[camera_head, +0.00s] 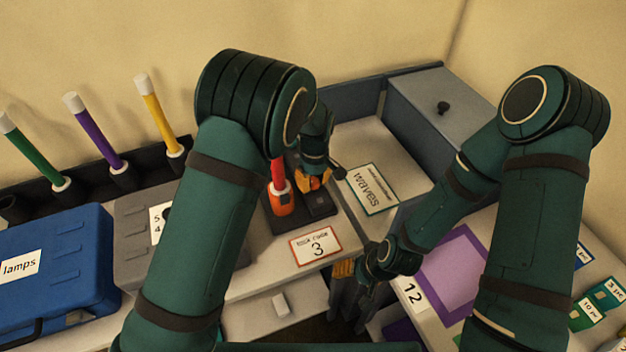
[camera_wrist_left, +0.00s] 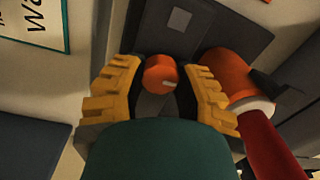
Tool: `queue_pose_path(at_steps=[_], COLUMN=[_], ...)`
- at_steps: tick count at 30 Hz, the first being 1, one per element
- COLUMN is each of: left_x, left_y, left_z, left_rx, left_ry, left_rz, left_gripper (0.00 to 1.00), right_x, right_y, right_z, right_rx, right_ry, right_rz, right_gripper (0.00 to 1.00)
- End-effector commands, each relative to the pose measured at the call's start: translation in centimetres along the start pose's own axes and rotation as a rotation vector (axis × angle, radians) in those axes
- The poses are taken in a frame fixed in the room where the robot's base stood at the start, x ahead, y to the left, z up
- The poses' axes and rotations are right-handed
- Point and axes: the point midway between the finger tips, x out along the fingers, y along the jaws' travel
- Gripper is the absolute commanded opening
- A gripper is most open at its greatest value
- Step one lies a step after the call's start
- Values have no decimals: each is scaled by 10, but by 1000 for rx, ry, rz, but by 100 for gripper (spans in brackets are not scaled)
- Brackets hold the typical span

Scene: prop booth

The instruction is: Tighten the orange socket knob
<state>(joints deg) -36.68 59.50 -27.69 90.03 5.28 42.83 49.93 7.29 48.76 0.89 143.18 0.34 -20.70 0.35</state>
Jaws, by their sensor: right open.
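The orange socket (camera_head: 281,201) stands on a dark base (camera_head: 318,207) on the bench, with a red stick (camera_head: 278,172) upright in it. The left wrist view also shows the socket (camera_wrist_left: 228,75) and the red stick (camera_wrist_left: 268,145). The small round orange knob (camera_wrist_left: 161,74) with a pale mark sits on the same base beside the socket. My left gripper (camera_wrist_left: 165,80) has its yellow fingers on either side of the knob, with gaps visible. In the head view my left gripper (camera_head: 316,181) mostly hides the knob. My right gripper (camera_head: 350,280) is open and empty, low near the bench's front edge.
A "waves" card (camera_head: 374,189) and a card marked 3 (camera_head: 314,246) lie by the base. Purple, yellow and green sticks stand at the left. A blue "lamps" case (camera_head: 70,270) is at the left. A grey box (camera_head: 445,98) with a black knob stands behind.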

Motion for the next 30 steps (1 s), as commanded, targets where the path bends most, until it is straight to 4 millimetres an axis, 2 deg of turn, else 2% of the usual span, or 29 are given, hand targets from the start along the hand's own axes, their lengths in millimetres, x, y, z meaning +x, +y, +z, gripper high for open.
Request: queue_pose_path(at_steps=[4,14,24,25,27,30], left_x=[0,0,0,0,0,0], left_y=[0,1,1,1,1,1], left_z=[0,0,0,0,0,0], left_rx=[49,394,424,424,424,423], left_ry=[2,16,18,18,18,17], left_rz=[1,2,1,1,1,1], left_gripper=[0,0,0,41,65,66], right_x=[-1,-1,-1,-1,-1,-1], right_y=[0,0,0,0,0,0], right_z=[0,-1,-1,-1,-1,-1], right_rx=[0,1,0,0,0,0], right_ry=[1,2,1,1,1,1], right_rz=[0,0,0,0,0,0], right_gripper=[62,62,62,62,62,62])
